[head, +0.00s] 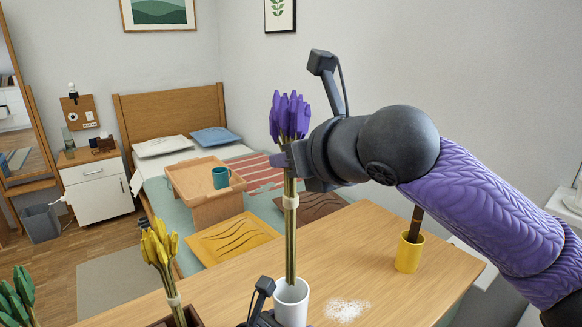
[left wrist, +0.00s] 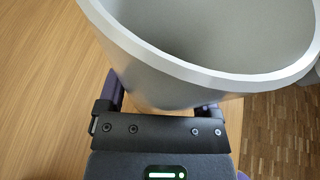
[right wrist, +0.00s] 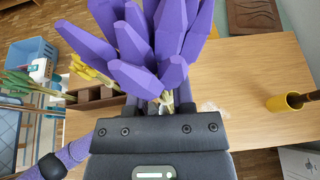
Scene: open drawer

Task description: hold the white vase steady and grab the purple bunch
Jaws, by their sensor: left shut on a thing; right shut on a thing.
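The purple bunch (head: 290,118) stands upright, with long stems and a pale band. My right gripper (head: 284,160) is shut on its stems just below the flower heads; the heads fill the top of the right wrist view (right wrist: 150,45). The white vase (head: 291,305) stands on the table, with the stem ends at its mouth in the head view. No stems show in the part of the vase's inside seen in the left wrist view (left wrist: 215,78). I cannot tell whether the tips are inside or just above. My left gripper (left wrist: 160,108) is shut on the vase wall, its fingers partly hidden.
A yellow bunch (head: 160,248) stands in a brown box left of the vase, and a green bunch (head: 17,297) is farther left. A yellow cup (head: 409,253) with a brown stick stands right. White grains (head: 347,311) lie beside the vase. The wooden table (head: 345,245) is otherwise clear there.

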